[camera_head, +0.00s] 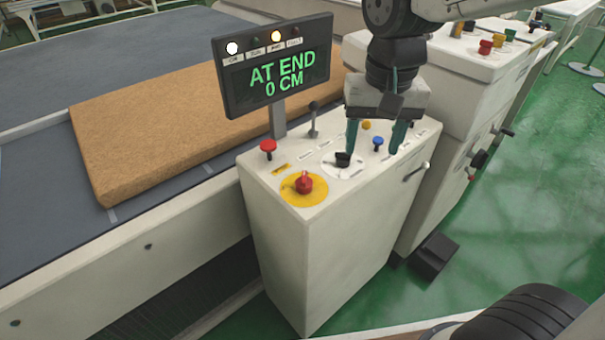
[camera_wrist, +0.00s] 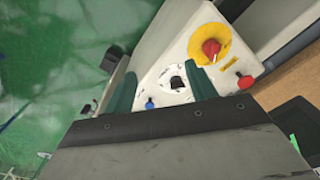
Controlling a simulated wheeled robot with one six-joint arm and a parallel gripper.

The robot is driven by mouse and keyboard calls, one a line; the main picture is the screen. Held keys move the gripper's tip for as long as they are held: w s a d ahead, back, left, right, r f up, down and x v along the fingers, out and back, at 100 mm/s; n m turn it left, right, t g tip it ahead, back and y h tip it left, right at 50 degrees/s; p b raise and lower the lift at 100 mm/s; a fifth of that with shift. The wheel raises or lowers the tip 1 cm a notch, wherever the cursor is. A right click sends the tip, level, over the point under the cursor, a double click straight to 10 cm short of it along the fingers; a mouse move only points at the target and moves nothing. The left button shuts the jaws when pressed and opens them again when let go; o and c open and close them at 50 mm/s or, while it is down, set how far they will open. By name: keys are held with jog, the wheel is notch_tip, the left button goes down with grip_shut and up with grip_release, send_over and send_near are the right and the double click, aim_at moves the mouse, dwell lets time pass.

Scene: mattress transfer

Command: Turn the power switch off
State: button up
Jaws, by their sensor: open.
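A red rotary knob (camera_head: 304,184) sits on a yellow round plate at the near corner of the console top; it also shows in the wrist view (camera_wrist: 211,47). It looks like the power switch, but I cannot read its label. My gripper (camera_head: 373,151) is above the console, right of the red knob and apart from it. It is open and points down, and its two green fingers also show in the wrist view (camera_wrist: 162,76). A black knob (camera_head: 342,160) on a white round plate is by the left fingertip; whether they touch is unclear. It also shows in the wrist view (camera_wrist: 177,83).
A red push button (camera_head: 268,147), a grey lever (camera_head: 313,120) and a blue knob (camera_head: 378,142) stand on the console (camera_head: 320,235). The screen (camera_head: 273,67) reads "AT END 0 CM". A brown mattress (camera_head: 190,118) lies on the conveyor to the left.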

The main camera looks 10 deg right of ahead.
send_over(304, 177)
jog(key=shift+m+g, duration=0.3)
jog(key=shift+m, duration=0.1)
notch_tip(304, 177, down, 6)
jog(key=shift+d+r, duration=0.1)
jog(key=shift+r, duration=0.15)
notch_tip(304, 177, down, 8)
jog(key=shift+r, duration=0.15)
jog(key=c, duration=1)
